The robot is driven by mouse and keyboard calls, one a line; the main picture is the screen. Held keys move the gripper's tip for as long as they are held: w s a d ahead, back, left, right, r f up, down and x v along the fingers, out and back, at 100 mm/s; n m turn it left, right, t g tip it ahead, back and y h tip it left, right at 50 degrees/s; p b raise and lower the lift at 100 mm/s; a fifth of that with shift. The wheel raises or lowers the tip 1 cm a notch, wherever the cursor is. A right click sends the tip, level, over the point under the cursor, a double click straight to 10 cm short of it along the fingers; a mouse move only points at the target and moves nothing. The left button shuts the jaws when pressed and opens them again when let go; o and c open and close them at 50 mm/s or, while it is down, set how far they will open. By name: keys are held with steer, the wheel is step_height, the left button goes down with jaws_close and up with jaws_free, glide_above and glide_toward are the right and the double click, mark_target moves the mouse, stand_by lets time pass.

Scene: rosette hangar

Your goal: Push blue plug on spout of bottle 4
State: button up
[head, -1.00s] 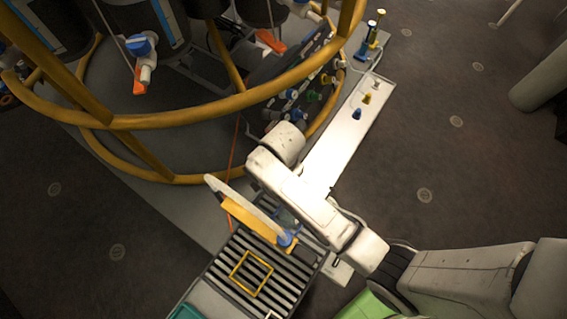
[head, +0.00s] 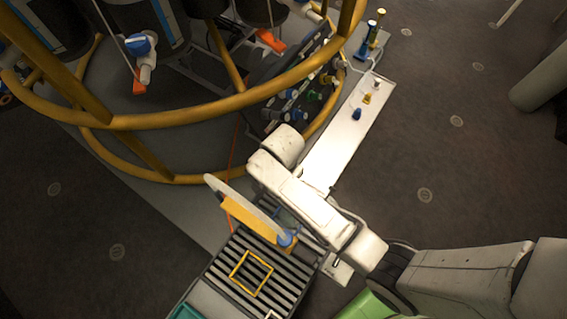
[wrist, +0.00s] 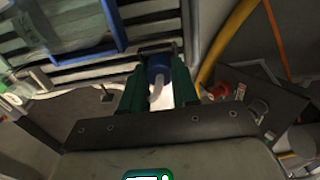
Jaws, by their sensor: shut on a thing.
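My gripper (wrist: 160,90) has two green fingers in the wrist view. They are shut on a blue plug (wrist: 158,62), which sits between the fingertips. A pale curved piece shows just below the blue part; I cannot tell if it belongs to the plug or is a spout behind it. In the head view my arm mostly hides the gripper, and a blue round piece (head: 286,238) shows beside it, above the slatted rack. The dark bottles hang at the top of the head view, one with a blue-and-white spout (head: 142,47). No bottle number is readable.
A yellow ring rail (head: 215,110) curves around the bottles. A slatted rack (head: 268,295) with a yellow square frame lies below my arm.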

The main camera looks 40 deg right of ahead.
steer(key=shift+c, duration=1.1)
steer(key=shift+r, duration=0.1)
steer(key=shift+r, duration=0.6)
steer(key=s+d+r, duration=0.9)
steer(key=d+r, duration=0.2)
steer(key=shift+r+p, duration=0.3)
steer(key=shift+r, duration=0.05)
steer(key=shift+a, duration=0.1)
